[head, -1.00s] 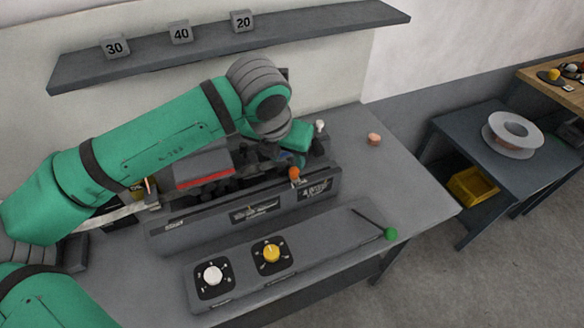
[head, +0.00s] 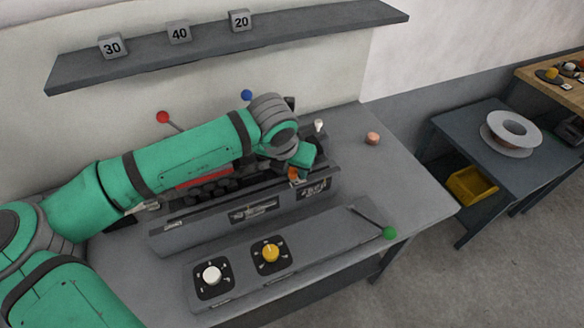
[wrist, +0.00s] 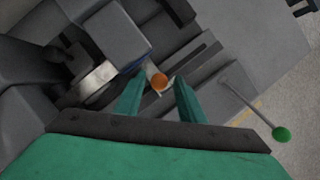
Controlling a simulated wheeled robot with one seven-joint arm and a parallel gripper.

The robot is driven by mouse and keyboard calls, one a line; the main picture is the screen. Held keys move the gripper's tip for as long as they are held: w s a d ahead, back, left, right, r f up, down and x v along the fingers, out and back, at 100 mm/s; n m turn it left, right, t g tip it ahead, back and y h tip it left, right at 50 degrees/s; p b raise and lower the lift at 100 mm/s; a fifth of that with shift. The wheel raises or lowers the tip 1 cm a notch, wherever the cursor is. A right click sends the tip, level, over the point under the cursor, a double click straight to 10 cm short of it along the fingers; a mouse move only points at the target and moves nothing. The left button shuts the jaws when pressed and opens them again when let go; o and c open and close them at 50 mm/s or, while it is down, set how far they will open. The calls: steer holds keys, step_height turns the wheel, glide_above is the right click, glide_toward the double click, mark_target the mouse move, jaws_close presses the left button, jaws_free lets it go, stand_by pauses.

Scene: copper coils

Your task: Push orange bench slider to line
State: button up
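The orange slider knob (head: 293,173) sits on the front of the grey bench machine (head: 215,222), toward its right end. My gripper (head: 297,168) is right at the knob, partly covering it in the head view. In the wrist view the orange knob (wrist: 159,82) shows just beyond and between the two green fingertips (wrist: 158,95), which stand apart. The fingers look open around the knob's near side; I cannot tell whether either one touches it. The target line cannot be made out clearly.
A control panel in front carries a white knob (head: 212,275), a yellow knob (head: 270,252) and a green-tipped lever (head: 389,233). Red (head: 162,117) and blue (head: 246,95) balls stand behind my arm. A pink button (head: 373,138) is at right, where the bench top is mostly clear.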

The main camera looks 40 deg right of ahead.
jaws_close()
steer(key=shift+w+a, duration=0.2)
steer(key=shift+a, duration=0.45)
steer(key=shift+o, duration=1.3)
jaws_free()
steer(key=shift+a+r, duration=0.2)
steer(key=shift+r, duration=0.35)
steer(key=v, duration=0.9)
steer(key=shift+s+r, duration=0.3)
steer(key=shift+a, duration=0.1)
